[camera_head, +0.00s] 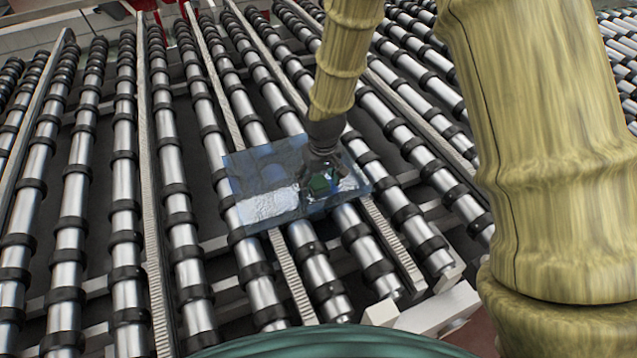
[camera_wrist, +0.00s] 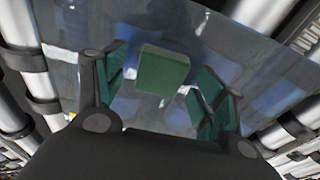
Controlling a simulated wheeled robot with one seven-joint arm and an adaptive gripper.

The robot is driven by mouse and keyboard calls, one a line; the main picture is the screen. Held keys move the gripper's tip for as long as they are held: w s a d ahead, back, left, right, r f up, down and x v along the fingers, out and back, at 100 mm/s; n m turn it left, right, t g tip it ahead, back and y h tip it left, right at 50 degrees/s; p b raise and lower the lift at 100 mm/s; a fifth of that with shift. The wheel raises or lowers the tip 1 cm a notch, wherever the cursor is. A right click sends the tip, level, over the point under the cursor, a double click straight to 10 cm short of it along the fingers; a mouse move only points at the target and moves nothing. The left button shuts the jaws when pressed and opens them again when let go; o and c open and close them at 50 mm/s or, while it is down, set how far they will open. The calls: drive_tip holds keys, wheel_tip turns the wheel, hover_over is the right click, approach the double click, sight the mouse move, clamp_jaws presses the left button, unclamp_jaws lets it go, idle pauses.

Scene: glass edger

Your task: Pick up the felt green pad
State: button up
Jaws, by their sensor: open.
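The green felt pad (camera_wrist: 163,70) is a small block lying on a bluish, see-through glass sheet (camera_wrist: 240,52). In the head view the pad (camera_head: 319,183) is a small dark green patch on the right part of the glass sheet (camera_head: 262,170). My gripper (camera_wrist: 160,92) is open, with one green-lined finger on each side of the pad in the wrist view. I cannot tell whether the fingers touch the pad. In the head view my gripper (camera_head: 322,165) is just over the pad and hides part of it.
The glass lies across a bed of steel rollers (camera_head: 185,245) with black rings. Toothed strips (camera_head: 292,275) run between the rollers. A white block (camera_head: 437,308) stands at the near right end of the bed. The rollers left of the glass are bare.

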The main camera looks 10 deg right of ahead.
drive_tip(key=c, duration=0.8)
drive_tip(key=shift+r, duration=0.2)
